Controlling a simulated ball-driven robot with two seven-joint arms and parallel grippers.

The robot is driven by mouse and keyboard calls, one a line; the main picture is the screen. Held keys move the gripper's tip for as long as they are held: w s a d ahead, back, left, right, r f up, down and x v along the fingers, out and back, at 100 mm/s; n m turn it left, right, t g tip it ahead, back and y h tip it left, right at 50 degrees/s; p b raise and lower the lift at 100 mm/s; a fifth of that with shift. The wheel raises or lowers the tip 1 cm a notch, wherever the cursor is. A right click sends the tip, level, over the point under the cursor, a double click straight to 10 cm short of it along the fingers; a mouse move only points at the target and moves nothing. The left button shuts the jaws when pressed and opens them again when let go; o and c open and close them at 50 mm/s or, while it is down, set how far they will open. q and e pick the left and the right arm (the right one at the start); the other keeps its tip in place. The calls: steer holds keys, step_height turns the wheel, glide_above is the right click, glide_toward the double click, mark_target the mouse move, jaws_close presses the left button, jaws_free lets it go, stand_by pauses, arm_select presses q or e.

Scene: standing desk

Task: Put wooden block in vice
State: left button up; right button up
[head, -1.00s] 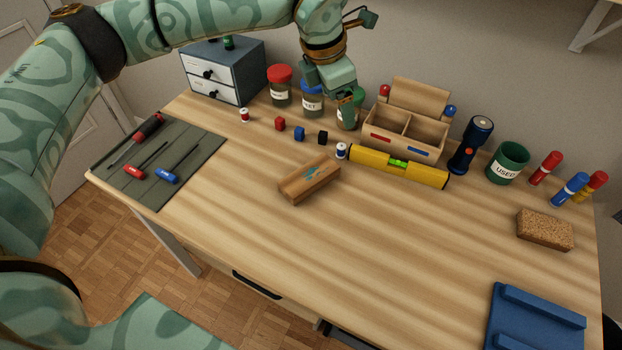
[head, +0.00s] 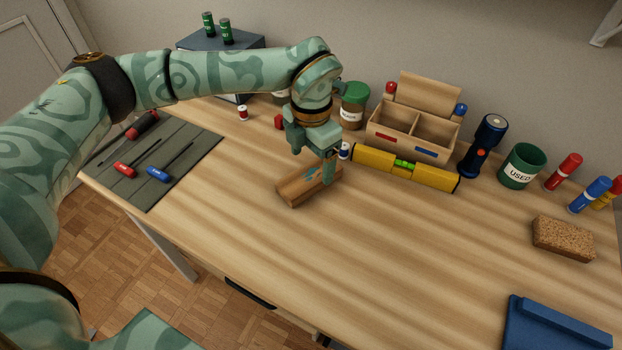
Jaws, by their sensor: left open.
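The wooden block (head: 296,191) is a brown bar with a small blue-green mark on top, lying on the desk left of centre. My left gripper (head: 324,172) is open and low over the block's right part, with one finger in front of its right end. The gripper hides part of the block, and I cannot tell whether they touch. A blue vice-like piece (head: 555,328) with a raised bar lies at the bottom right, cut off by the frame edge. My right gripper is not in view.
A yellow spirit level (head: 406,168) lies just right of the gripper, with a wooden divided box (head: 412,130) behind it. A blue torch (head: 484,145), a green cup (head: 522,166) and a cork-like block (head: 562,238) stand further right. Screwdrivers lie on a grey mat (head: 190,150). The front middle is clear.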

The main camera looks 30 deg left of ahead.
mark_target(307, 176)
arm_select(q)
steer(key=f, duration=0.1)
steer(key=f+b, duration=0.1)
steer(key=f, duration=0.1)
steer(key=f+b, duration=0.1)
steer(key=shift+s+a+f, duration=0.15)
steer(key=shift+a+f, duration=0.25)
steer(key=shift+f, duration=0.15)
steer(key=shift+r, duration=0.2)
steer(key=c, duration=1.2)
steer(key=shift+c, duration=0.2)
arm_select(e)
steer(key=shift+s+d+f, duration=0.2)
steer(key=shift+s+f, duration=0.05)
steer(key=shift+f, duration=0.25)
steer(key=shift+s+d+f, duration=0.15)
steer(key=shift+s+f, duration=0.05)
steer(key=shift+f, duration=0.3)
arm_select(q)
steer(key=shift+r, duration=0.1)
